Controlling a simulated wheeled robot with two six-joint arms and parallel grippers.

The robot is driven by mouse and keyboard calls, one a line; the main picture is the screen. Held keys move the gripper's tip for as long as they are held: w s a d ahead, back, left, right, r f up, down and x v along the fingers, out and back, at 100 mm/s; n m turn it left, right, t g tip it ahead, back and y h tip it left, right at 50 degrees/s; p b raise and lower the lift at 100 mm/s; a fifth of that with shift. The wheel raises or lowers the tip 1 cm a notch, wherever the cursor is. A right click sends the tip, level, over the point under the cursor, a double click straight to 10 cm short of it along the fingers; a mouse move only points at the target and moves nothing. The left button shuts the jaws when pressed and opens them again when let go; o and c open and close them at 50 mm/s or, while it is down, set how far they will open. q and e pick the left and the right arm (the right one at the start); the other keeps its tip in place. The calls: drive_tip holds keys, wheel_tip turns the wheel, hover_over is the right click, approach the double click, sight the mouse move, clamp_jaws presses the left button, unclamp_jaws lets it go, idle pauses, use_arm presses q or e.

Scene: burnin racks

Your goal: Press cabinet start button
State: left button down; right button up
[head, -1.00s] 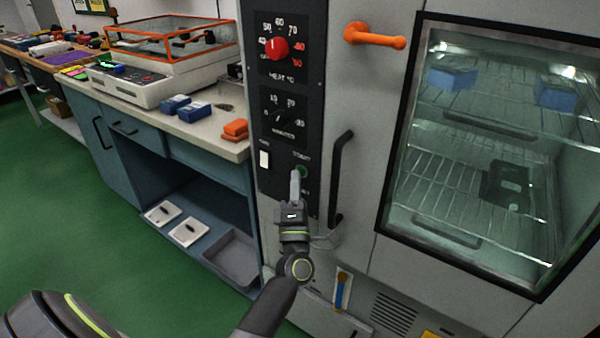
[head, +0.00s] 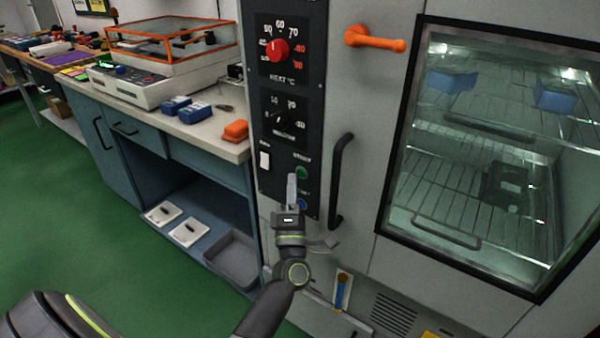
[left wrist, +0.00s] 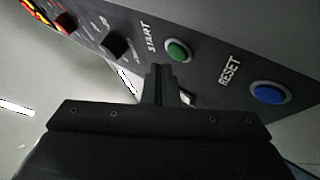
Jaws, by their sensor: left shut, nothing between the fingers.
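The green START button (head: 301,172) is on the black control panel (head: 270,188) of the cabinet. It also shows in the left wrist view (left wrist: 179,50), under the START label. The blue RESET button (head: 302,204) is below it on the panel, and the left wrist view shows it to the right (left wrist: 269,93). My left gripper (head: 292,178) is shut and empty. Its tip is close to the panel, just left of and slightly below the green button, and appears apart from it. In the left wrist view the fingers (left wrist: 160,80) point up beside the green button. My right gripper is not in view.
A black vertical handle (head: 339,180) stands right of the panel. The closed glass door (head: 480,150) shows blue boxes on wire racks. An orange latch (head: 375,38) is above. A white rocker switch (head: 264,160) is at the panel's left. A workbench (head: 215,135) stands left.

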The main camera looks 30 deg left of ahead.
use_arm(q)
drive_tip(key=shift+s, duration=0.1)
drive_tip(key=s, duration=0.5)
drive_tip(key=shift+a+p, duration=0.15)
drive_tip(key=shift+p, duration=0.15)
idle(0.8)
